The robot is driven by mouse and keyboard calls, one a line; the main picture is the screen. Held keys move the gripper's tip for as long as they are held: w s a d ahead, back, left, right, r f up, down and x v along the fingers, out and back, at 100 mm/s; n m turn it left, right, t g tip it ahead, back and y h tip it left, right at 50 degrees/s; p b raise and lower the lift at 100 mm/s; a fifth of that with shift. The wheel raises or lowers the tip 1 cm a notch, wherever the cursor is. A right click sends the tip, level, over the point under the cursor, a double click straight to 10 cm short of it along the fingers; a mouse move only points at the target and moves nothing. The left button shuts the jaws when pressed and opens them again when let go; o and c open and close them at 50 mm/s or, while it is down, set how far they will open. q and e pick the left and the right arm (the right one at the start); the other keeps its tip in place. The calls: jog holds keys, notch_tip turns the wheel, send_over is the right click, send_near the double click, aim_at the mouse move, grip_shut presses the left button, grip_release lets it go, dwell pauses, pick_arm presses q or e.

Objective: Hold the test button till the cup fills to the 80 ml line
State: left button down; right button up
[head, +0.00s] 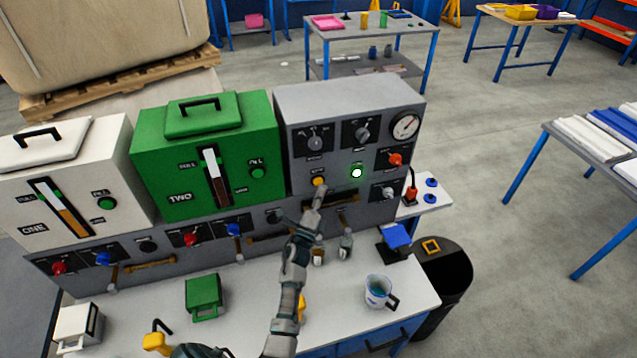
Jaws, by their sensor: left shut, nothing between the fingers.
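The grey control box (350,105) has a yellow button (319,181) low on its front and a green button or lamp (357,173) glowing white to its right. Their labels are too small to read. My left gripper (318,197) is shut and empty, its tip just below the yellow button; I cannot tell whether they touch. The clear cup (378,292) with a dark handle stands upright on the bench at the right and shows bluish liquid. Its level lines cannot be read. My right gripper is not in view.
The green box TWO (204,165) and white box ONE (55,185) stand left of the grey box. Small taps (346,245) sit below it. A blue-topped item (398,237) is behind the cup. A black bin (446,275) stands right of the white bench (245,300).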

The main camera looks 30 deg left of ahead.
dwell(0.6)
pick_arm(q)
jog(key=shift+w+a+r, duration=0.1)
jog(key=shift+w+a, duration=0.1)
jog(key=shift+a, duration=0.05)
jog(key=shift+w+a+b, duration=0.3)
jog(key=shift+a, duration=0.05)
dwell(0.8)
jog(key=shift+s+d, duration=0.1)
dwell(0.4)
jog(key=shift+s+d, duration=0.5)
jog(key=shift+d, duration=0.1)
